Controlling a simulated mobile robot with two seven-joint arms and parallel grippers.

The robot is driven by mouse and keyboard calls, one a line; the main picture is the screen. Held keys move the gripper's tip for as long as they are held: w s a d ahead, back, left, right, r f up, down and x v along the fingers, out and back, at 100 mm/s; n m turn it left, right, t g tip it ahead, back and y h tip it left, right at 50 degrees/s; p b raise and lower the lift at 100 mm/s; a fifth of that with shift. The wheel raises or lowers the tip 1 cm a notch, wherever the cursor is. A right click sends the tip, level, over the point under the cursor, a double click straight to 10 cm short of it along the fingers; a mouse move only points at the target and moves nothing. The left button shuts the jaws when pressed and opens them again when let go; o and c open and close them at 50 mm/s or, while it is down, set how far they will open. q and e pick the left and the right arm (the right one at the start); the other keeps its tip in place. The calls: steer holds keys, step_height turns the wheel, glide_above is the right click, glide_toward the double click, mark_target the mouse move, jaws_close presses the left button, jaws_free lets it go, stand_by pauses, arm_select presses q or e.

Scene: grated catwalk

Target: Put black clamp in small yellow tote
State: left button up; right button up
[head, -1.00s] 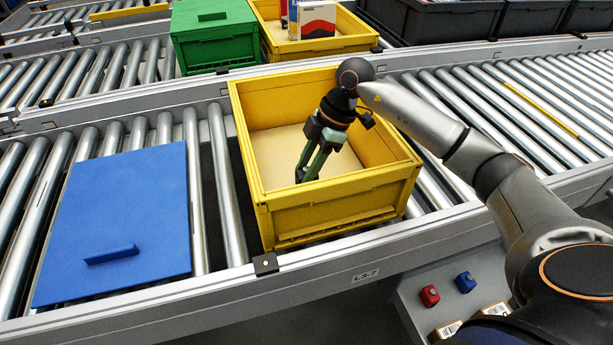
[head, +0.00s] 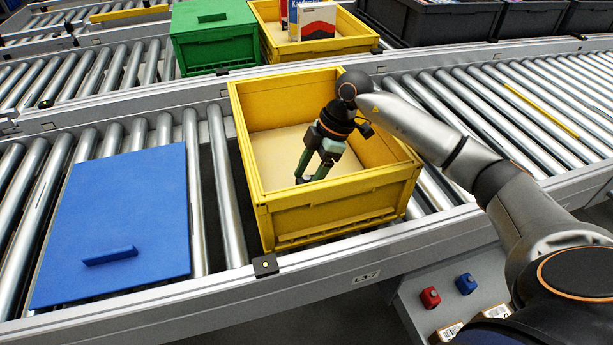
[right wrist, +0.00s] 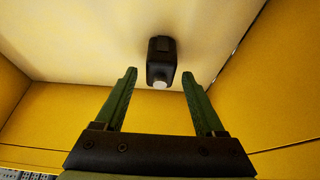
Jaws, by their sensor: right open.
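The black clamp (right wrist: 161,62) shows in the right wrist view as a dark block with a pale round end, over the cream floor of the small yellow tote (right wrist: 60,115). My right gripper (head: 308,178) reaches down inside the tote. Its green fingers are open, and the clamp lies ahead of and between the fingertips, with no finger visibly touching it. My left gripper is not in view.
Behind stand a green tote (head: 215,40), another yellow tote (head: 315,46) holding boxes, and dark grey bins (head: 440,22). Red and blue buttons (head: 430,297) sit below the conveyor's front edge.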

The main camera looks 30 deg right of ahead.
steer(key=p+v, duration=0.1)
steer(key=v, duration=1.1)
steer(key=shift+p, duration=0.4)
steer(key=shift+r, duration=0.1)
